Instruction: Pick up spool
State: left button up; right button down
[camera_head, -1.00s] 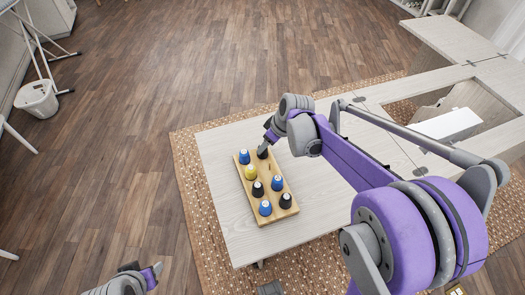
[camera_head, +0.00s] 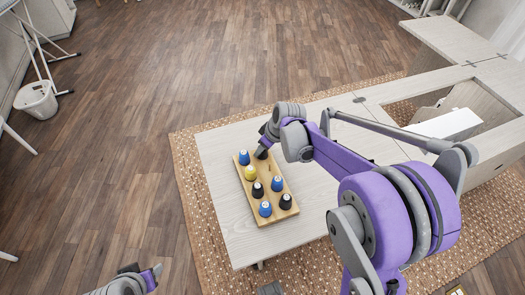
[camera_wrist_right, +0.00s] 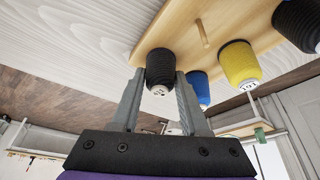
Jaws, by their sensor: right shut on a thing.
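A wooden spool board (camera_head: 282,216) lies on the pale table and carries black, blue and yellow thread spools. My right gripper (camera_head: 262,153) is at the far end of the board, around a black spool. In the right wrist view the black spool (camera_wrist_right: 160,68) sits between the two fingers of my right gripper (camera_wrist_right: 160,88), which are shut on it. Its far end meets or nearly meets the board; whether it has lifted off cannot be told. My left gripper (camera_head: 151,275) is low at the left, away from the board; its jaws are unclear.
A yellow spool (camera_wrist_right: 238,64) and a blue spool (camera_wrist_right: 199,88) stand near the held spool. A bare peg (camera_wrist_right: 203,34) stands beside it. The pale table (camera_head: 225,215) is clear around the board. A cabinet opening (camera_head: 470,103) is at the right.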

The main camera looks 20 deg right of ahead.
notch_tip(320, 180, up, 10)
jog(key=p, duration=0.1)
dwell(0.4)
